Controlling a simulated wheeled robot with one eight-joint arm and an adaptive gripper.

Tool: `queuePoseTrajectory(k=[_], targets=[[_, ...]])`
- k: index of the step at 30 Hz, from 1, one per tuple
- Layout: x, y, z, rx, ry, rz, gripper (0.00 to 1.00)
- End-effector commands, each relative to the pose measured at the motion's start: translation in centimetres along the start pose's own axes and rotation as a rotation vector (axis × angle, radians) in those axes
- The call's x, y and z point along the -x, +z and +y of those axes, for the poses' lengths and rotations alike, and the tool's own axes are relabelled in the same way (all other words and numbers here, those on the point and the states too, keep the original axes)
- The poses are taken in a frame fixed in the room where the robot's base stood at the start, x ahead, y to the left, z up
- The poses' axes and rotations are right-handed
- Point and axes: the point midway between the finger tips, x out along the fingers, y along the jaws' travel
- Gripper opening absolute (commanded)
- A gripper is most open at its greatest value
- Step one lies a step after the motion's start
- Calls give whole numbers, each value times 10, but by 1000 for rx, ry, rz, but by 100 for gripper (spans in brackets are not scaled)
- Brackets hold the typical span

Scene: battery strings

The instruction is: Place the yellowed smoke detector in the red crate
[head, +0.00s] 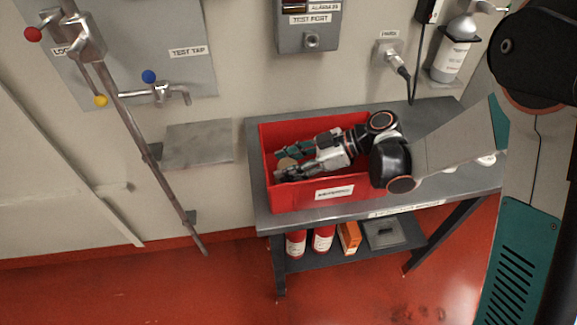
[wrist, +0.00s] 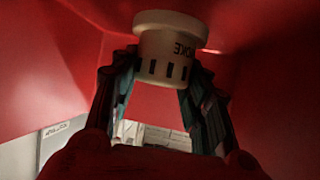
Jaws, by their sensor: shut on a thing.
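The smoke detector (wrist: 168,45) is cream-coloured with dark slots and the letters "SMOKE" partly showing. In the wrist view it sits between the two fingers of my gripper (wrist: 163,75), which is shut on it. In the head view my gripper (head: 282,162) is down inside the red crate (head: 325,190), near its left end. A small tan part of the detector (head: 286,164) shows by the fingertips there; the rest is hidden by the fingers. Red crate walls surround it in the wrist view. I cannot tell whether the detector touches the crate floor.
The crate stands on a grey table (head: 436,187). Red cylinders (head: 322,240), an orange box (head: 349,237) and a grey case (head: 383,233) sit on the lower shelf. A slanted pipe (head: 150,160) stands left.

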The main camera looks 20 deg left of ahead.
Motion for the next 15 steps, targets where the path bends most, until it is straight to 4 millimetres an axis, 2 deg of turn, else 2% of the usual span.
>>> queuePoseTrajectory(k=[8, 9, 10, 11, 15], targets=[[-1, 1, 0, 0, 0, -1, 17], [0, 1, 0, 0, 0, -1, 50], [0, 1, 0, 0, 0, -1, 56], [0, 1, 0, 0, 0, -1, 63], [0, 0, 0, 0, 0, -1, 63]])
